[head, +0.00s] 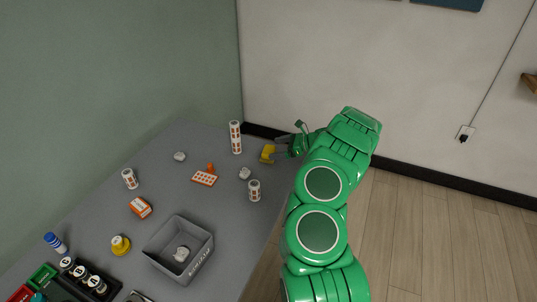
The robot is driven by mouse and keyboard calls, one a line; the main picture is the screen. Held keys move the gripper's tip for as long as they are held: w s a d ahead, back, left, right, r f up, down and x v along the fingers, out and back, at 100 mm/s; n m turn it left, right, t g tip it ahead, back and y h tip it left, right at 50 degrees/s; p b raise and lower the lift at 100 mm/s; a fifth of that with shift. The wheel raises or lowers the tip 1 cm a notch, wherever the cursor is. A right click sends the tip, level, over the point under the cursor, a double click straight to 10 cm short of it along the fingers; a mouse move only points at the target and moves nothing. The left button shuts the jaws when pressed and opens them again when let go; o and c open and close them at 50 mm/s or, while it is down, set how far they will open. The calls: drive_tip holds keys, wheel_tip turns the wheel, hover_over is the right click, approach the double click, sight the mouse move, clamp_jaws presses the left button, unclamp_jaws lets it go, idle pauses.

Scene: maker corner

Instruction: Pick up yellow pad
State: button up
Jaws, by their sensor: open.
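The yellow pad (267,153) lies near the far right edge of the grey table, in the head view. My gripper (281,148) is at the end of my green arm, at the table's right edge, with its grey fingers just right of the pad. The gripper is open. The fingers and the pad meet in the picture, and I cannot tell whether they touch. The pad is small in view and its right side is partly hidden by the gripper.
On the grey table (110,215) stand a tall patterned cylinder (235,137), a shorter one (254,190) and a grey-white lump (244,173) near the pad. A grey open bin (160,240), a yellow-topped item (120,245) and an orange box (140,207) are closer.

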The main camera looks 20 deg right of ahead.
sight(264, 148)
drive_tip(key=shift+x, duration=3.15)
drive_tip(key=shift+s+a+r, duration=0.15)
drive_tip(key=shift+r, duration=0.05)
drive_tip(key=c, duration=0.9)
drive_tip(key=shift+r, duration=0.15)
drive_tip(key=shift+r, duration=0.6)
drive_tip(key=s+a+r, duration=0.1)
drive_tip(key=s+r, duration=0.3)
drive_tip(key=s+a+r, duration=0.1)
drive_tip(key=s+r, duration=0.2)
drive_tip(key=s, duration=0.2)
drive_tip(key=s+a+r, duration=0.1)
drive_tip(key=s+r, duration=0.3)
drive_tip(key=shift+s+r, duration=0.3)
